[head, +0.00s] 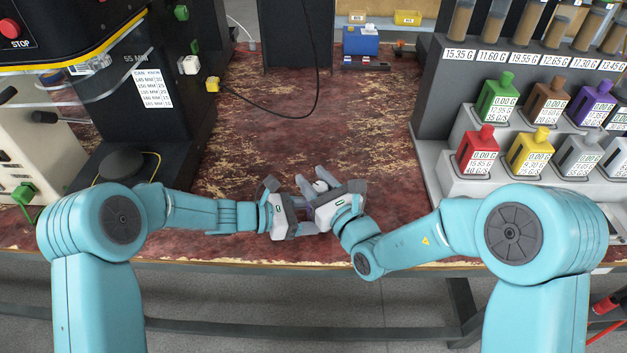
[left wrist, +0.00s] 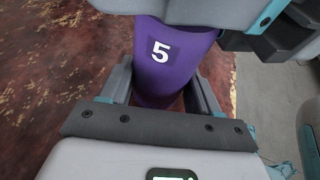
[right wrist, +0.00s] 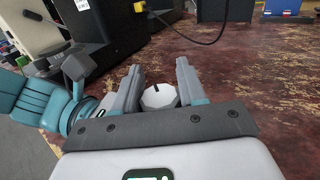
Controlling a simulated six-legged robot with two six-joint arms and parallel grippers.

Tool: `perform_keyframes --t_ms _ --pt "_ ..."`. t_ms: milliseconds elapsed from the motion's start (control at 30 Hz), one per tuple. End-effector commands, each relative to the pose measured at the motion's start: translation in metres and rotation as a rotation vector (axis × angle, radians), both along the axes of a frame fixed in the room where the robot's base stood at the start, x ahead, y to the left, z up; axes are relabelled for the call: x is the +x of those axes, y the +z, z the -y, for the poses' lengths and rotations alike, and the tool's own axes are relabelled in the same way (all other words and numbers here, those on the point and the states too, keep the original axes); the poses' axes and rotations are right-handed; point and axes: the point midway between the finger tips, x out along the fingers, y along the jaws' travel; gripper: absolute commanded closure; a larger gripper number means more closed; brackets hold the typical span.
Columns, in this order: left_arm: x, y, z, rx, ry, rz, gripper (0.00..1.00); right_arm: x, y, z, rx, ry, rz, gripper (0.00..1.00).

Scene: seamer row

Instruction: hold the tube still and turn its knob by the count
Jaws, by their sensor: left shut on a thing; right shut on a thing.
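A purple tube with a white number 5 shows in the left wrist view (left wrist: 168,72). In the head view most of it is hidden by my grippers. My left gripper (head: 297,208) is shut around the tube's body, one finger on each side (left wrist: 163,92). A white faceted knob (right wrist: 158,98) with a short dark mark on its top sits between the fingers of my right gripper (right wrist: 156,88), which is shut on it. In the head view the knob (head: 320,186) shows small and pale. The right gripper (head: 318,182) is above and close to the left one.
The worn red table (head: 265,130) is clear beyond my grippers. At the right stands a rack with several coloured bottles (head: 478,150) and weight labels. A dark machine (head: 165,60) with a printed card stands at the left. A black cable (head: 290,116) and blue box (head: 361,40) are farther back.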

Motion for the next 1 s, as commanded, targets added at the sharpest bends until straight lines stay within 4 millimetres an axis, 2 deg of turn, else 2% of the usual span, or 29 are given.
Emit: perform_keyframes --t_ms 600,633,700,1000 --pt "-0.0004 -0.0003 0.0002 0.001 -0.001 -0.001 0.55 0.0006 0.0001 0.0016 -0.001 -0.045 0.001 0.9" --pt "-0.0005 -0.0003 0.0002 0.001 -0.001 -0.001 0.55 0.0006 0.0001 0.0016 -0.001 -0.045 0.001 0.56" --pt "-0.0004 -0.0003 0.0001 0.001 -0.001 -0.001 0.55 0.0006 0.0 0.0017 -0.001 -0.045 0.001 0.37" --pt "-0.0003 -0.0001 0.0001 0.0 -0.001 0.001 0.55 -0.0006 -0.0003 0.0024 -0.002 -0.045 0.0 0.37"
